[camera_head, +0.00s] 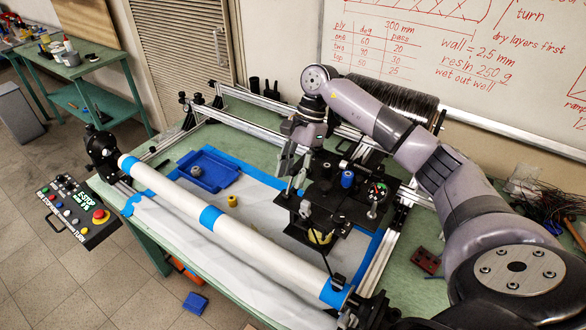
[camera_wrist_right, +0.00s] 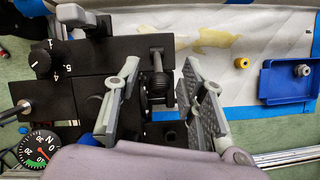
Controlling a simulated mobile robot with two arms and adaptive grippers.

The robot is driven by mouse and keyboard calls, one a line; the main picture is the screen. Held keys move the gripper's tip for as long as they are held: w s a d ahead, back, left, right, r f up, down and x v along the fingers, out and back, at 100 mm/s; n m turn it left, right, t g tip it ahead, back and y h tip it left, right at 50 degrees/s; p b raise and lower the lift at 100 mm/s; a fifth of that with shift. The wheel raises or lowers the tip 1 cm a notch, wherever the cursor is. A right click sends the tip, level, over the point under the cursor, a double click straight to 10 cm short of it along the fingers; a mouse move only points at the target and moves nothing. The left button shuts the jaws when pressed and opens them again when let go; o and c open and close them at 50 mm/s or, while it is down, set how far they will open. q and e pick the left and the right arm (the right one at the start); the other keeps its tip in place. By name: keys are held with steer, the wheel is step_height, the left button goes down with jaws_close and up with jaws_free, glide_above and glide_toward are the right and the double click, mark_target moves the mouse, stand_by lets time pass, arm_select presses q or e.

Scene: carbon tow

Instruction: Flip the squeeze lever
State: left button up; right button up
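The black machine plate (camera_head: 325,196) stands over the right part of the frame on the table. My right gripper (camera_head: 292,172) is above its far left side. In the right wrist view its two grey fingers (camera_wrist_right: 158,78) are open. A short black lever with a rounded knob (camera_wrist_right: 157,62) lies between the fingers, apparently untouched. A grey-tipped handle (camera_wrist_right: 85,20) is at the upper left of that view, clear of the fingers. No label shows which of the two is the squeeze lever. My left gripper is not in view.
A long white tube (camera_head: 245,235) with blue bands runs along the near side. A blue tray (camera_head: 206,170) and yellow spool (camera_head: 232,201) lie on the white sheet. A knob (camera_wrist_right: 40,60) and round gauge (camera_wrist_right: 38,148) sit beside the gripper. Metal rails (camera_head: 262,103) border the frame.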

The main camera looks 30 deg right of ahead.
steer(key=shift+c, duration=0.3)
jaws_close()
stand_by(0.6)
